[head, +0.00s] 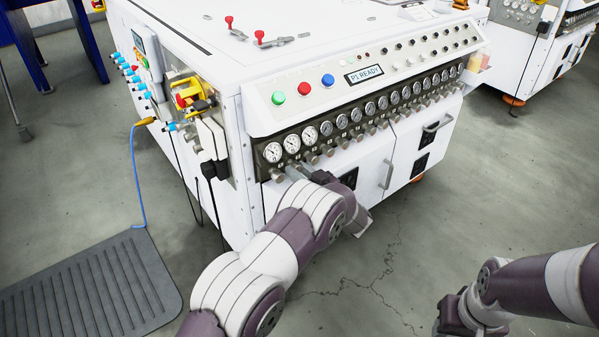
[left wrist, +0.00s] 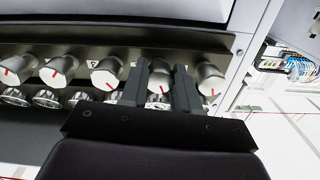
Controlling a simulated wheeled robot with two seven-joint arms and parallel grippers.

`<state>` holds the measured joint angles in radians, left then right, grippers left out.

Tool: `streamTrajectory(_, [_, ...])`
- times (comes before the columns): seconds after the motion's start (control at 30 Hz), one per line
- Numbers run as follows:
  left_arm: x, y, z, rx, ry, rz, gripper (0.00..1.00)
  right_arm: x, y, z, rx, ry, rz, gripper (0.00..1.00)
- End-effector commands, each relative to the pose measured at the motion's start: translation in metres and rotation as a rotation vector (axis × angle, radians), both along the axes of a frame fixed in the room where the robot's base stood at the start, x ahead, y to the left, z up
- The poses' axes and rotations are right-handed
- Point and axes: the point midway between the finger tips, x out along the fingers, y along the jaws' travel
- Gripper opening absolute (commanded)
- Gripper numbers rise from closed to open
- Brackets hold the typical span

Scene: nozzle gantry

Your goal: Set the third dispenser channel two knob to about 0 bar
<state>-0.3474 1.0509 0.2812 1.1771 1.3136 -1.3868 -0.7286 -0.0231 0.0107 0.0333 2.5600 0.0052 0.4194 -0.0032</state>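A row of grey dispenser knobs with white faces and red marks runs under round gauges (head: 325,128) on a white cabinet. My left gripper (head: 299,172) is at the left end of this row in the head view. In the left wrist view, its two dark fingers (left wrist: 161,75) stand either side of one knob (left wrist: 159,84), second from the panel's end. That knob's red mark shows between the fingers. Whether the fingers touch it is unclear. Neighbouring knobs (left wrist: 107,74) and (left wrist: 209,77) are outside the fingers. My right arm shows at lower right; its fingers are not visible.
The cabinet (head: 200,50) has green, red and blue buttons and a display (head: 364,75) reading "P1 READY". Cabinet door handles (head: 388,174) stick out below the knobs. A dark mat (head: 95,285) lies at lower left. Open floor lies in front.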

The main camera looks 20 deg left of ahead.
Motion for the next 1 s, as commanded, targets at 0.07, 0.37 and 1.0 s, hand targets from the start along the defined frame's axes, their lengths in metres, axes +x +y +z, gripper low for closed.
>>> streamTrajectory(0.07, [-0.0001, -0.0001, -0.0002, 0.0, 0.0, 0.0, 0.0, 0.0, 0.0, 0.0, 0.0, 0.0, 0.0, 0.43])
streamTrajectory(0.37, [0.0, -0.0004, -0.0004, -0.029, -0.037, 0.0, 0.0, 0.0, 0.0, -0.0005, 0.0, 0.0, 0.0, 0.43])
streamTrajectory(1.0, [0.0013, -0.0018, -0.0015, -0.355, -0.454, -0.001, 0.0, 0.0, 0.0, -0.009, 0.0, 0.0, 0.0, 0.43])
